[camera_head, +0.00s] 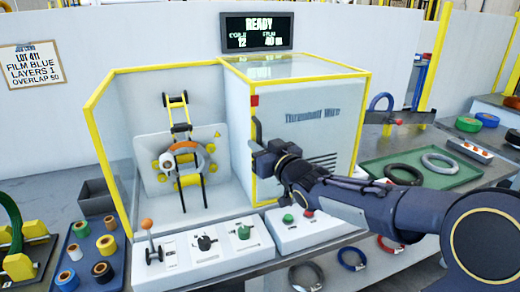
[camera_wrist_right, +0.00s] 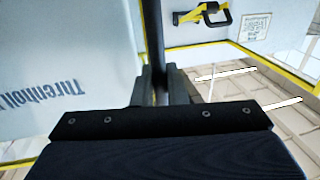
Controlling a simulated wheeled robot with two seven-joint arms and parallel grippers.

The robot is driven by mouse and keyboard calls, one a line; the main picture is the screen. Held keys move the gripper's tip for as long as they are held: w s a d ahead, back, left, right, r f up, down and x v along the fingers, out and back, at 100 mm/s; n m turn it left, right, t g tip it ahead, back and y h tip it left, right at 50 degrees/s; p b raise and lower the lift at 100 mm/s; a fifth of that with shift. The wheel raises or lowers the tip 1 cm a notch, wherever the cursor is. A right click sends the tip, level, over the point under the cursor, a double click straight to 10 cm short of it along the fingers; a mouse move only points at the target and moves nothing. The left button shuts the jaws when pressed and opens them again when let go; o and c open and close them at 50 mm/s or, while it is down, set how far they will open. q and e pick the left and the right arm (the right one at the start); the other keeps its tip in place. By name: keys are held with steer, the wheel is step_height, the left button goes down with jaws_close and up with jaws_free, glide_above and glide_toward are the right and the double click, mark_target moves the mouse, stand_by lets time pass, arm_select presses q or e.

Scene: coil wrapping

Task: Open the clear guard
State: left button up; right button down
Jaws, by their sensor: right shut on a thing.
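A dark upright handle (camera_head: 254,130) is on the frame's left edge. My right gripper (camera_head: 259,152) is shut on this handle; in the right wrist view the dark bar (camera_wrist_right: 153,35) runs up from between the fingers (camera_wrist_right: 160,83). The bay to the left, with the wrapping head (camera_head: 182,160), looks uncovered, though clear material there is hard to tell. My left gripper is not in view.
A control panel with an orange-knobbed lever (camera_head: 148,235) and green knobs lies below the bay. A blue tray (camera_head: 77,245) of tape rolls is at left. The display (camera_head: 257,32) reads READY.

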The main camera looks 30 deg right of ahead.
steer(key=shift+d, duration=0.25)
steer(key=c, duration=1.5)
jaws_free()
steer(key=shift+c, duration=0.2)
steer(key=shift+s, duration=0.15)
steer(key=s, duration=0.7)
steer(key=shift+s+a, duration=0.2)
steer(key=shift+s, duration=0.1)
